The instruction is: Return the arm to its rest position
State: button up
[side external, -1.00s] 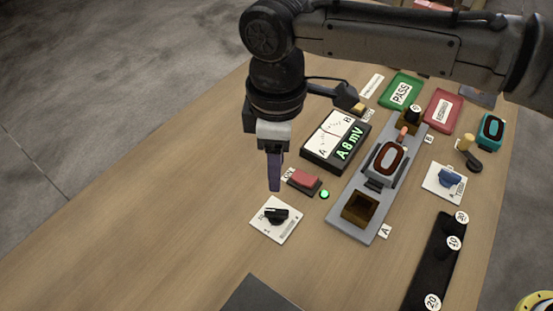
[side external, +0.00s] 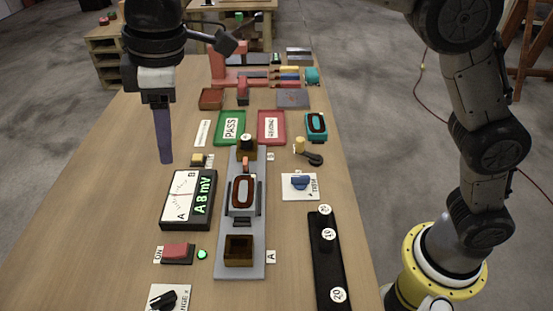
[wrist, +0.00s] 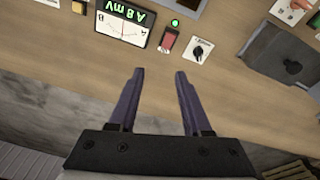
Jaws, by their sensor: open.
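My gripper (side external: 164,135) hangs over the left part of the table in the side external view, fingers pointing down and holding nothing. In the wrist view its two purple fingers (wrist: 158,75) are spread apart with bare wood between them. The meter (side external: 188,200) with the green "A 8 mV" readout stands on the table below and right of the gripper. The grey rail (side external: 253,262) carries a coil block (side external: 242,194) and a brown open box (side external: 238,250). The gripper touches none of these.
The red switch (side external: 177,252), lit green lamp (side external: 202,254) and black knob (side external: 163,298) line the near left. A green PASS tray (side external: 231,127) and red tray (side external: 272,127) lie farther back. A black slider strip (side external: 328,260) is at right. The table's left side is bare.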

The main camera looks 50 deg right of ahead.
jog(key=s+d+r+m+t, duration=0.1)
jog(key=d+r+m, duration=0.15)
jog(key=d, duration=0.55)
jog(key=s+d+r+m, duration=0.1)
jog(key=s+d+r, duration=0.1)
jog(key=d+r, duration=0.35)
jog(key=s+d+f+m+t, duration=0.1)
jog(key=s+d, duration=0.3)
jog(key=d, duration=0.2)
jog(key=s+d+m+t, duration=0.1)
jog(key=s+d+m, duration=0.15)
jog(key=d, duration=0.35)
jog(key=s+d+f+m+t+h, duration=0.1)
jog(key=s+d+f+m, duration=0.4)
jog(key=s+f, duration=0.8)
jog(key=shift+s+d+f, duration=0.25)
jog(key=shift+d+f, duration=0.15)
jog(key=shift+d, duration=0.3)
